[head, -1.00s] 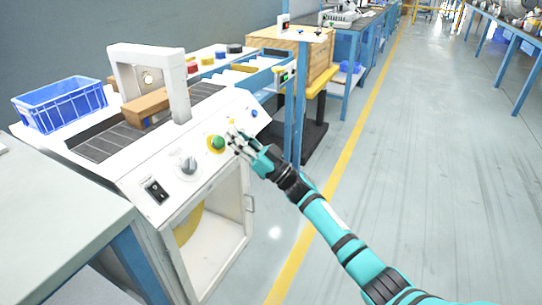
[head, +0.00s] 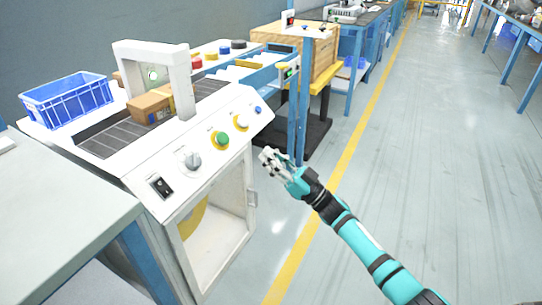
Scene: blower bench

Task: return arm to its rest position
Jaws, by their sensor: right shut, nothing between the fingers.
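My right gripper (head: 268,156) is shut and empty. It hangs in the air to the right of the white machine's sloped control panel (head: 205,165), apart from it. My right arm comes in from the bottom right. My left gripper is not in view.
A cardboard box (head: 150,108) sits on the conveyor under the white arch (head: 150,52). A blue crate (head: 68,100) stands at the left. A blue post (head: 304,100) rises just behind my gripper. The floor (head: 440,150) at the right is clear.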

